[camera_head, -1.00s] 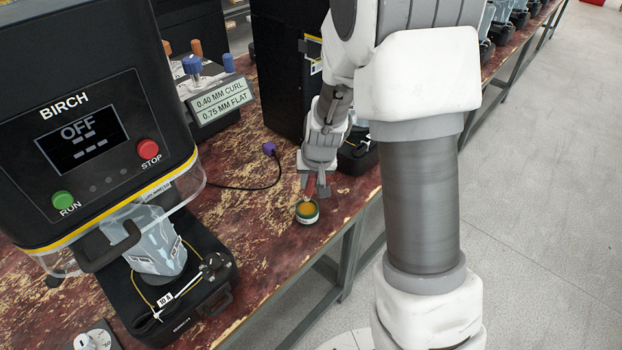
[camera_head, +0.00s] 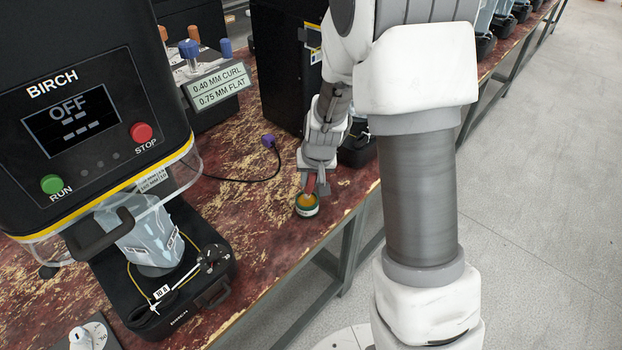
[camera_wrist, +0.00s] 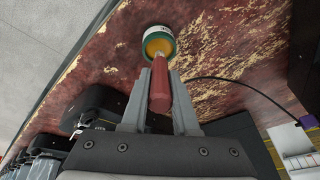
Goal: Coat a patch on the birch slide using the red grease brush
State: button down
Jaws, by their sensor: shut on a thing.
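My gripper (camera_head: 315,188) is shut on the red grease brush (camera_wrist: 160,88), whose red handle shows between the fingers in the wrist view. The brush's front end is at the mouth of a small green and white tin (camera_head: 307,209) holding yellow-orange grease; the wrist view shows the tin (camera_wrist: 158,43) with the brush tip over or in it. I cannot tell how deep the tip is. The birch machine (camera_head: 85,130) stands at the left, its screen reading OFF. Its black base (camera_head: 205,285) shows below, with a pale blue-grey part above it. I cannot tell which part is the slide.
A green RUN button (camera_head: 52,184) and red STOP button (camera_head: 141,133) are on the machine front. A black cable with a purple plug (camera_head: 268,142) lies behind the tin. A sign (camera_head: 217,87) stands at the back. Worn red bench top is clear between machine and tin.

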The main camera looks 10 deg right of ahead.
jog(key=shift+f+b, duration=0.65)
dwell(1.6)
jog(key=shift+r+p, duration=2.65)
jog(key=shift+r, duration=0.95)
jog(key=shift+f, duration=0.1)
jog(key=s+f+n+y, duration=0.1)
jog(key=s+f+n, duration=0.1)
jog(key=s, duration=0.3)
jog(key=shift+s+p, duration=0.35)
jog(key=shift+s, duration=0.05)
jog(key=shift+s+a, duration=0.1)
